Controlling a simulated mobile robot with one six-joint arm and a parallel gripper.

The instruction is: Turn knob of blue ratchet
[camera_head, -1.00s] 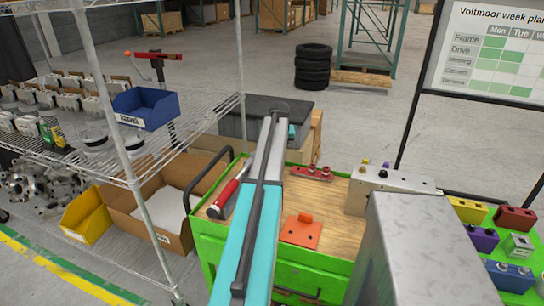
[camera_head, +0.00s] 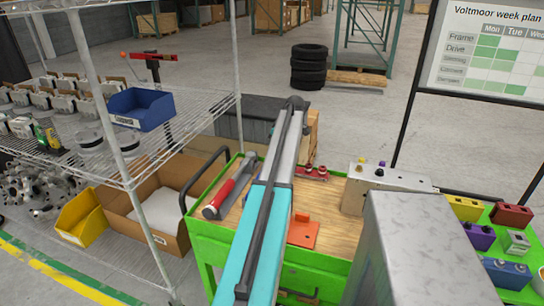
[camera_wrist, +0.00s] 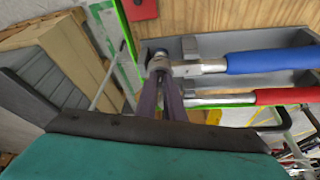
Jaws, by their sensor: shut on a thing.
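The blue ratchet (camera_wrist: 268,61) lies in a grey holder (camera_wrist: 222,42) in the wrist view, its blue handle pointing right and its metal head at the left. My gripper (camera_wrist: 164,84) is at that head, its dark fingers shut on the knob end, which they mostly hide. The red ratchet (camera_wrist: 285,96) lies alongside and apart from the fingers. It also shows in the head view (camera_head: 224,193), left of my arm. My arm hides the blue ratchet and my gripper in the head view.
The ratchets are at the left of a green cart with a wooden top (camera_head: 325,202). An orange bracket (camera_head: 303,233), a red fixture (camera_head: 312,172) and a grey box with knobs (camera_head: 385,183) stand on it. A wire shelf (camera_head: 150,150) is close on the left.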

